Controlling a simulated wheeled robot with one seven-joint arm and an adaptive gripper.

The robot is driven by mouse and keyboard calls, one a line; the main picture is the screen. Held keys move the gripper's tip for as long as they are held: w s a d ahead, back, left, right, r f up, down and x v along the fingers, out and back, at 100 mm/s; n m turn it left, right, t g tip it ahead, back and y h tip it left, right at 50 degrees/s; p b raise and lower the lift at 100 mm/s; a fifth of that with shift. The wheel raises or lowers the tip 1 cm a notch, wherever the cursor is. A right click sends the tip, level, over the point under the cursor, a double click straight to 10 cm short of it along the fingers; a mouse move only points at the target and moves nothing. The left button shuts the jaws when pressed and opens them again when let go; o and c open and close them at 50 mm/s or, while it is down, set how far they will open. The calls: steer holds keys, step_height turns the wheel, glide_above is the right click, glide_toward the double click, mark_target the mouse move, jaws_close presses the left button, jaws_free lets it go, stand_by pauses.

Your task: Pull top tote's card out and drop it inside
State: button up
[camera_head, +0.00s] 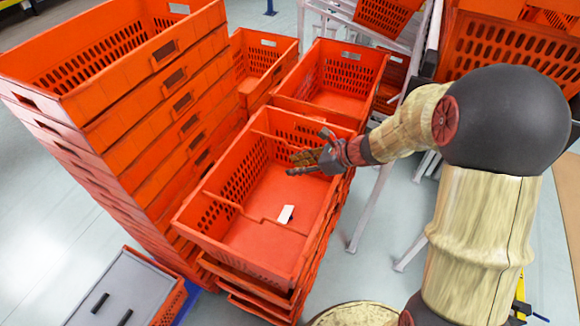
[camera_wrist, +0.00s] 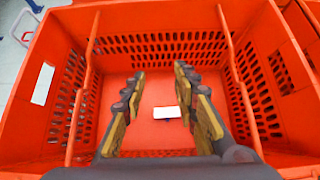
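The top tote (camera_head: 258,246) is an open orange crate on a stack in the middle of the head view. In the wrist view its far wall (camera_wrist: 160,20) and perforated sides surround the picture. A small white card (camera_head: 286,214) lies flat on the tote's floor. It also shows in the wrist view (camera_wrist: 167,113), beyond and between my fingers. My gripper (camera_head: 300,164) is over the tote, toward its far right side. In the wrist view my gripper (camera_wrist: 160,95) is open, with nothing between its two fingers. A white label area (camera_wrist: 43,83) shows on the tote's left wall.
A tall stack of orange totes (camera_head: 130,110) stands close on the left. Another tote (camera_head: 335,85) sits directly behind the top tote. White metal frames (camera_head: 372,205) stand at the right. A grey-topped tote (camera_head: 125,285) holding two dark bars is at the lower left.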

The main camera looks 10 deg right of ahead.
steer(key=v, duration=0.8)
steer(key=shift+r, duration=0.25)
steer(key=shift+s+d, duration=0.1)
steer(key=shift+d, duration=0.05)
